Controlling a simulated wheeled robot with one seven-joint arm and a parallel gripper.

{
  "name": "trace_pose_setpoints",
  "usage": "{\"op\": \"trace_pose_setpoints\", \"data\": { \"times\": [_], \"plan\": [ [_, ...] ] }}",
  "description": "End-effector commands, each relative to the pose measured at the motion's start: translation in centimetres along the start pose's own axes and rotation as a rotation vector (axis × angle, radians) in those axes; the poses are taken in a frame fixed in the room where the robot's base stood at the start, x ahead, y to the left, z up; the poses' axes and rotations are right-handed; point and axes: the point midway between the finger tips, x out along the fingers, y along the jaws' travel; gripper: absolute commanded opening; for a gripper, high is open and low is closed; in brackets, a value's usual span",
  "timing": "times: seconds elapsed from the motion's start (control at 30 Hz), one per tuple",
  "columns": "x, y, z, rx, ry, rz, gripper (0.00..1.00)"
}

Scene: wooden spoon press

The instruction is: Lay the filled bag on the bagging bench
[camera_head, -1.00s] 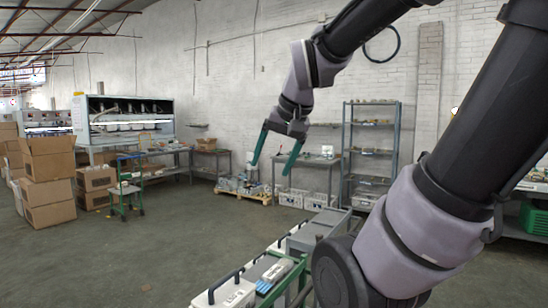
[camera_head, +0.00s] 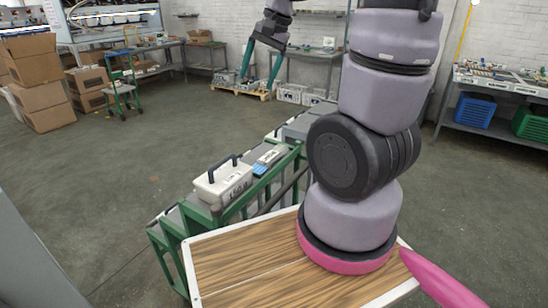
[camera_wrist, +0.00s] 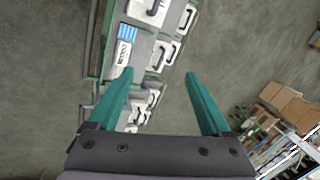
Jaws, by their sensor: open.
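My gripper (camera_head: 257,86) is open and empty, with two teal fingers raised in the air in the back middle of the head view. It also shows in the wrist view (camera_wrist: 159,74), its fingers spread wide apart above the floor and a row of grey and white boxes. No filled bag can be made out in either view. I cannot tell which, if any, of the benches in view is the bagging bench. A grey bench (camera_head: 312,53) stands against the back wall behind the gripper.
A green-framed stand (camera_head: 258,189) in front carries a white handled box (camera_head: 222,184) and a grey item with a blue pad (camera_head: 268,162). A green trolley (camera_head: 122,93) and cardboard boxes (camera_head: 36,80) stand left. A shelf bench with a blue crate (camera_head: 474,110) stands right. Floor between is clear.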

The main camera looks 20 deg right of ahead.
Motion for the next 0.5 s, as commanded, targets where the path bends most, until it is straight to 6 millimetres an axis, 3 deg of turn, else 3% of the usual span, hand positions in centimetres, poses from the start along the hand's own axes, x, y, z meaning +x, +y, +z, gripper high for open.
{"op": "trace_pose_setpoints", "data": {
  "times": [0.03,0.3,0.5],
  "plan": [
    [2.3,0.3,-1.0,0.035,-0.021,0.040,0.82],
    [12.2,3.4,-5.6,0.204,-0.038,0.234,0.82],
    [16.7,6.0,-7.7,0.267,-0.007,0.346,0.82]
  ]
}}
